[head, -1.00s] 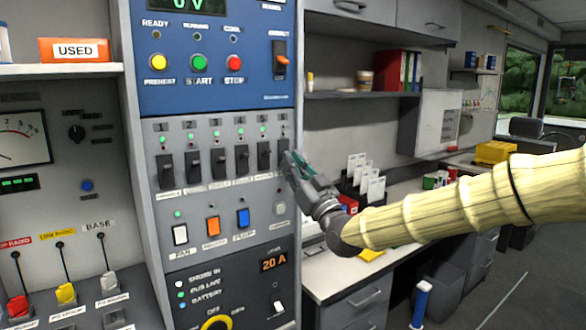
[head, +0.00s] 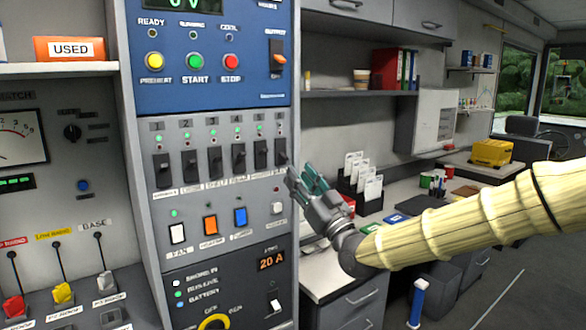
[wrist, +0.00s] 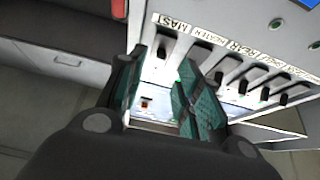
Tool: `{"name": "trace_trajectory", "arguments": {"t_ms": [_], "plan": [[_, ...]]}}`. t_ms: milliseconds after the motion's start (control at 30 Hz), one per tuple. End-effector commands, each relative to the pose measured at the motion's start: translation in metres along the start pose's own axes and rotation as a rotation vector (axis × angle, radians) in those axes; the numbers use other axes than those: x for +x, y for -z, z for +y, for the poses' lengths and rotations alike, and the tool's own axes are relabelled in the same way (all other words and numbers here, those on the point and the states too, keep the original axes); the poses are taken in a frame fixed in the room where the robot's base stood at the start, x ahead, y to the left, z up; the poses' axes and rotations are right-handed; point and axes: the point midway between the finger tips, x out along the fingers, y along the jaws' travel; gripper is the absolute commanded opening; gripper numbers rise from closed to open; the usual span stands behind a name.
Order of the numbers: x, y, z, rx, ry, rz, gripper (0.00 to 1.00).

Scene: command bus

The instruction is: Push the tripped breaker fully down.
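A row of black breaker levers numbered 1 to 6 crosses the grey panel (head: 225,203) in the head view. The rightmost lever, breaker 6 (head: 281,152), is at the panel's right edge. I cannot tell from lever positions or lamps which breaker is tripped. My gripper (head: 305,181) is open and empty, just right of and below breaker 6, apart from it. In the wrist view, my teal-padded fingers (wrist: 160,97) are apart. The lever by the MAST label (wrist: 165,46) is beyond them, close to the fingers; other levers run to the right.
Below the breakers are white, orange and blue rocker switches (head: 210,225) and a 20 A display (head: 272,260). A blue generator panel (head: 205,60) is above. A desk with card holders (head: 362,180) stands to the right, behind my arm.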

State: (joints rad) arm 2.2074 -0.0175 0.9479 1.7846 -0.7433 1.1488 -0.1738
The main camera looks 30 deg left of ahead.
Motion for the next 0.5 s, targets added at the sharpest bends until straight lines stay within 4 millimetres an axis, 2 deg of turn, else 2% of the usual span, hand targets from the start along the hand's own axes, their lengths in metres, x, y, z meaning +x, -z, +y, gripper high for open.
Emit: {"name": "trace_trajectory", "arguments": {"t_ms": [200, 500], "plan": [[-0.038, 0.0, 0.0, 0.001, 0.0, -0.001, 0.35], [-0.063, 0.0, 0.0, 0.0, 0.001, 0.0, 0.35]]}}
